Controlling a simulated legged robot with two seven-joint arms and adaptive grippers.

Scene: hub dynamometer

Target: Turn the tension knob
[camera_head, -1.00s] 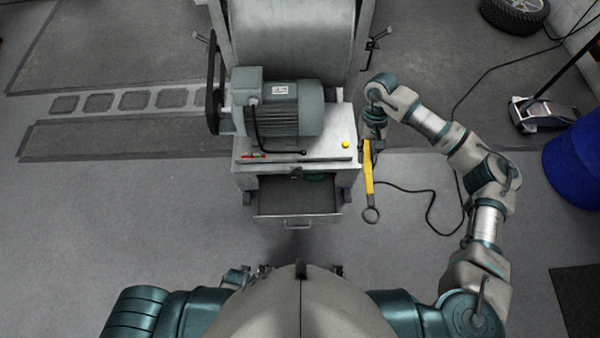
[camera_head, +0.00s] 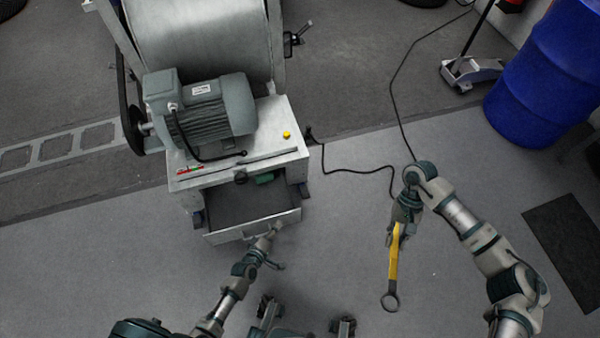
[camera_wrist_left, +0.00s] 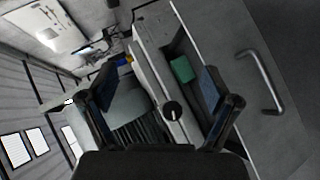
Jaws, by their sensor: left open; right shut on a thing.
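A small dark knob (camera_head: 241,177) is on the front face of the dynamometer cabinet, above the open drawer (camera_head: 236,203). In the left wrist view the round black knob (camera_wrist_left: 172,110) has a light mark and lies between the spread fingers. My left gripper (camera_head: 277,230) is open and empty, over the drawer's front edge and apart from the knob; its fingers show in the left wrist view (camera_wrist_left: 163,92). My right gripper (camera_head: 398,226) is shut on a yellow tool (camera_head: 394,258) with a ring end, which hangs over the floor right of the cabinet.
A grey motor (camera_head: 209,110) and a yellow button (camera_head: 287,135) are on the cabinet top. A green item (camera_wrist_left: 182,68) lies in the drawer. A black cable (camera_head: 350,170) runs across the floor. A blue barrel (camera_head: 545,85) stands at upper right. Floor between cabinet and tool is mostly clear.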

